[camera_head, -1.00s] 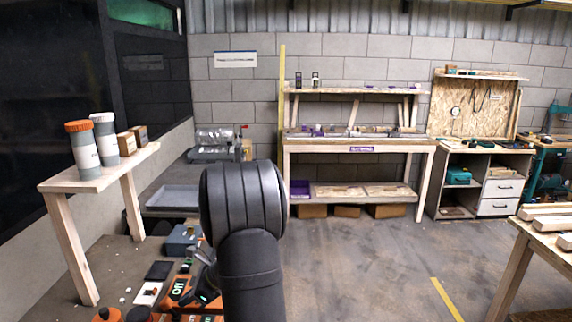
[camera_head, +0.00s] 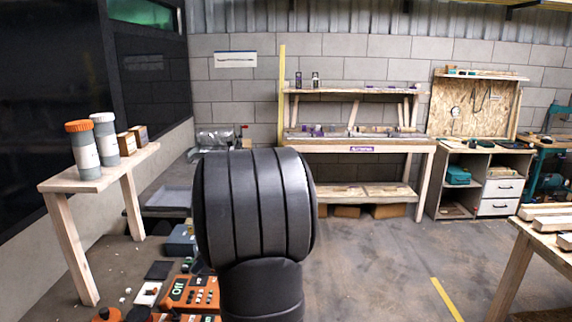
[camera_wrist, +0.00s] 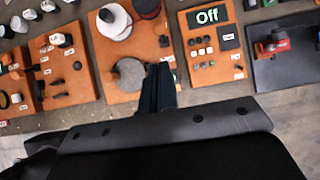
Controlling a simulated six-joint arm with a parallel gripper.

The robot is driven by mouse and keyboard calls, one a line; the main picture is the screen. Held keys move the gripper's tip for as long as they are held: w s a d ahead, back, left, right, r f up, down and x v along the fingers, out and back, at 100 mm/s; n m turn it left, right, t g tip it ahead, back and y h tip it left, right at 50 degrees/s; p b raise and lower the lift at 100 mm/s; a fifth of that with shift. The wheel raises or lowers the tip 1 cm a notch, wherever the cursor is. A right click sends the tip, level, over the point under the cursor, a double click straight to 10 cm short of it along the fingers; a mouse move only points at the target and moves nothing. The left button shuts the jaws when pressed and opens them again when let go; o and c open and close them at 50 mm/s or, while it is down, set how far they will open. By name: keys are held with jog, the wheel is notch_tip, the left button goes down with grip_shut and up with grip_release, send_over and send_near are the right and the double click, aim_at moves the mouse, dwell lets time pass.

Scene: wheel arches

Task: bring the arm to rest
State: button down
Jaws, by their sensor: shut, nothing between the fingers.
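My gripper (camera_wrist: 158,84) shows in the wrist view with its dark fingers together and nothing between them. It hangs above orange panels, its tips over the lower part of a panel that carries a grey disc (camera_wrist: 128,73) and a white round part (camera_wrist: 114,22). I cannot tell how high it is above them. In the head view my black arm link fills the lower middle, and my gripper is hidden behind it.
An orange panel with a green "Off" display (camera_wrist: 207,16) lies beside the fingertips; it also shows in the head view (camera_head: 205,296). A wooden stand (camera_head: 88,184) holds two capped jars at left. A workbench (camera_head: 365,147) stands at the back.

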jog(key=shift+y, duration=0.8)
jog(key=a+f, duration=0.1)
jog(key=f, duration=0.2)
jog(key=a+f, duration=0.2)
jog(key=f, duration=0.2)
jog(key=a+f, duration=0.2)
jog(key=f, duration=0.2)
jog(key=shift+s+a+f, duration=0.15)
jog(key=shift+s+f, duration=0.05)
jog(key=shift+w+d+f+y, duration=0.2)
jog(key=shift+d+f+y, duration=0.6)
jog(key=shift+y, duration=0.2)
jog(key=d+f+y, duration=0.1)
jog(key=y, duration=0.1)
jog(key=shift+d+f+y, duration=0.3)
jog(key=shift+d, duration=0.1)
jog(key=d, duration=0.1)
jog(key=d+f, duration=0.1)
jog(key=d, duration=0.1)
jog(key=shift+d, duration=0.2)
jog(key=v, duration=0.9)
jog(key=shift+d, duration=0.15)
